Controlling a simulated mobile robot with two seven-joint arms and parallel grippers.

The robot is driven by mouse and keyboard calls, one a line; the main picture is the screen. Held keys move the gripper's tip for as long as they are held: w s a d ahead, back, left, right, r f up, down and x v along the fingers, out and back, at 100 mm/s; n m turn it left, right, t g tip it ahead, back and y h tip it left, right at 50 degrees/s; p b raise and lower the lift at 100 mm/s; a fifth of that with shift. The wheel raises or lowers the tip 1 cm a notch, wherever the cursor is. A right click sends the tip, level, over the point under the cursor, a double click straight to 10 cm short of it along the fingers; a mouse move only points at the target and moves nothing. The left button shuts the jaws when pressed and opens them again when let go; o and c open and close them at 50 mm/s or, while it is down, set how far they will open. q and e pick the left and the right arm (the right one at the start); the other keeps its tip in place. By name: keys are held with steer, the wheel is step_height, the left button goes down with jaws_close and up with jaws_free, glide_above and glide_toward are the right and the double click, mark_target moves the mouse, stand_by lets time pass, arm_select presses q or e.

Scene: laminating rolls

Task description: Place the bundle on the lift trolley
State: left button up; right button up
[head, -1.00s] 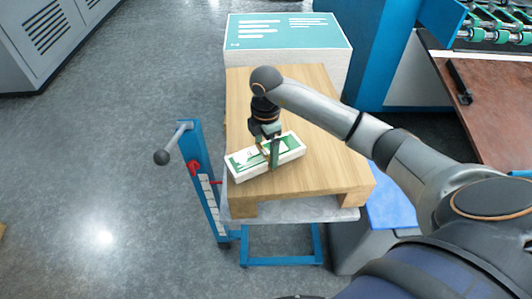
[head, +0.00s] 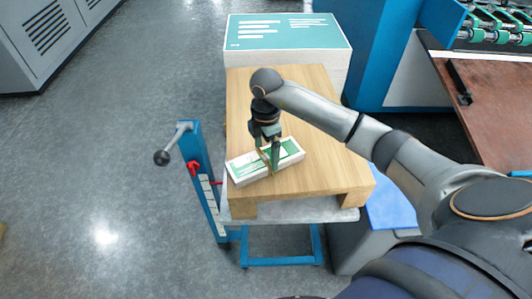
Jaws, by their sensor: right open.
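The bundle (head: 245,168) is a flat white and green pack with a brown band around its middle. It lies at a slant on the wooden board (head: 315,178) that tops the blue lift trolley (head: 205,185). My right gripper (head: 270,160) points down at the middle of the bundle, by the band. It is open, with its fingers at the bundle; whether they touch it I cannot tell. My left gripper is not in view.
A large stack with a green and white printed top (head: 288,32) stands at the far end of the board. The trolley's crank handle (head: 172,150) sticks out on the left. A brown table (head: 490,110) and blue machine are on the right.

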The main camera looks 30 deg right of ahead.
mark_target(266, 158)
step_height(266, 158, up, 11)
steer(key=shift+f, duration=0.15)
